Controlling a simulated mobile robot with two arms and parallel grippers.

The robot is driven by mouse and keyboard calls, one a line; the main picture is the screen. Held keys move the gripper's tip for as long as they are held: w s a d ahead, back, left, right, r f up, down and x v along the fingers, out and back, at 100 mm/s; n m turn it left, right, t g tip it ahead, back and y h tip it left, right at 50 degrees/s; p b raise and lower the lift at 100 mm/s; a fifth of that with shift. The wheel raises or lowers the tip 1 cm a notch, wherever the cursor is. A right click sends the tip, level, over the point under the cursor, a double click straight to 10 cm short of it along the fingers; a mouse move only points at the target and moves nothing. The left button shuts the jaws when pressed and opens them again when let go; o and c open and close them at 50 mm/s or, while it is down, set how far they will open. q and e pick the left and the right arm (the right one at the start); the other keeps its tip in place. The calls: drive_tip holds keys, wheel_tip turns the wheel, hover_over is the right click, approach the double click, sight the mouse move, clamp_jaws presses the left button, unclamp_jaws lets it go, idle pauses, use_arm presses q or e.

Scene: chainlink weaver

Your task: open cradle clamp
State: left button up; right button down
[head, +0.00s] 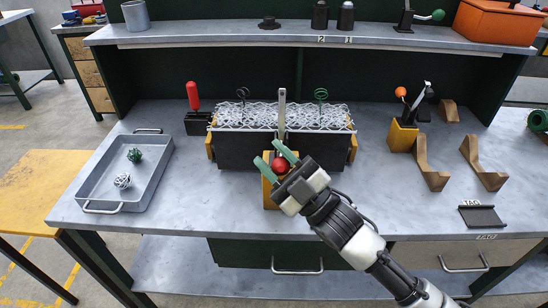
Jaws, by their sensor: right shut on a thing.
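The cradle (240,152) is a long dark block with yellow end pieces, and silvery chain-link mesh (245,115) lies along its top. At its front middle is the clamp, with a yellow block (270,198), a red ball knob (281,165) and an upright grey bar (282,112) rising above it. My right gripper (274,160) comes in from the lower right. Its green-tipped fingers are around the red knob and shut on it. The fingers and gripper body hide part of the clamp. My left gripper is not in view.
A grey tray (93,193) with a green and a white wire ball stands left. A red-handled tool (193,95) is behind it. Right are a yellow holder (402,136), brown curved pieces (430,165) and a dark plate (481,217). A shelf (230,33) runs above the back.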

drive_tip(key=shift+s+f+b, duration=0.15)
drive_tip(key=shift+f+b, duration=0.3)
drive_tip(key=shift+f, duration=0.25)
drive_tip(key=shift+a+f, duration=0.1)
drive_tip(key=shift+f, duration=0.05)
drive_tip(key=c, duration=1.1)
unclamp_jaws()
drive_tip(key=shift+s, duration=0.1)
drive_tip(key=o, duration=0.3)
drive_tip(key=shift+s+d+f, duration=0.15)
drive_tip(key=shift+d, duration=0.25)
drive_tip(key=b+v, duration=0.2)
drive_tip(key=v, duration=0.8)
